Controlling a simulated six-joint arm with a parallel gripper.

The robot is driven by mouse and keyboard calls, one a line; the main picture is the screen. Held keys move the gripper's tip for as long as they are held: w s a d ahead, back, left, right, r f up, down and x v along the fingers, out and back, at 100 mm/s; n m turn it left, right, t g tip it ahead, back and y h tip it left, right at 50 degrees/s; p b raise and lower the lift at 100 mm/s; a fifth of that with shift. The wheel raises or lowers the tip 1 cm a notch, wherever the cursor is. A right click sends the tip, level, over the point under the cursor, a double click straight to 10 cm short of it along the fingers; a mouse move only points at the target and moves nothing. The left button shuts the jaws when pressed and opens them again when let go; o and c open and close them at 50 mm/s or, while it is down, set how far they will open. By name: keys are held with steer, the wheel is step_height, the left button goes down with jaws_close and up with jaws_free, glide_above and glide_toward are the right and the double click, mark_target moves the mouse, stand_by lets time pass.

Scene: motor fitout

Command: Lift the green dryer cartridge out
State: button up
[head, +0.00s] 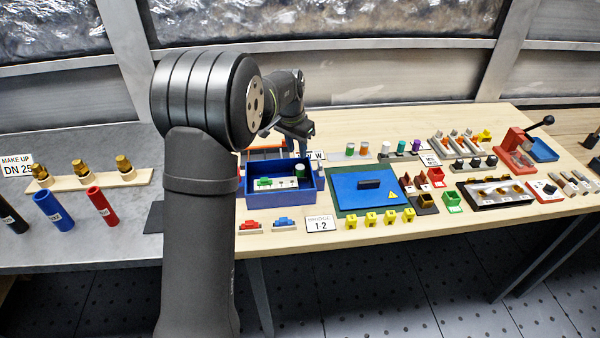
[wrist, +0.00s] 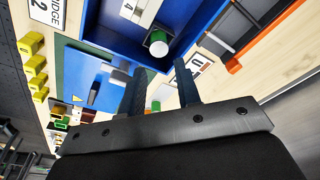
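The green dryer cartridge (head: 299,171), a green cylinder with a pale top, stands in the right end of the blue box (head: 262,198). In the wrist view the cartridge (wrist: 157,46) shows its whitish top in a corner of the blue box (wrist: 193,22). My gripper (wrist: 160,66) has its two fingers apart, with nothing held between them. The fingertips appear just short of the cartridge in that view and do not touch it visibly. In the head view my gripper (head: 296,132) is above and behind the box, partly hidden by my arm.
A blue panel with a dark handle (head: 367,190) lies right of the box. A strip with green and orange cylinders (head: 350,150) stands behind it. Red and blue parts (head: 284,222) and a sign (head: 321,224) lie in front. Yellow parts (head: 390,217) line the front edge.

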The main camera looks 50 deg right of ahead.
mark_target(300, 166)
steer(key=f, duration=0.5)
steer(key=d+f, duration=0.1)
steer(key=f, duration=0.1)
steer(key=shift+s+d+f, duration=0.1)
steer(key=shift+f, duration=0.1)
steer(key=c, duration=0.6)
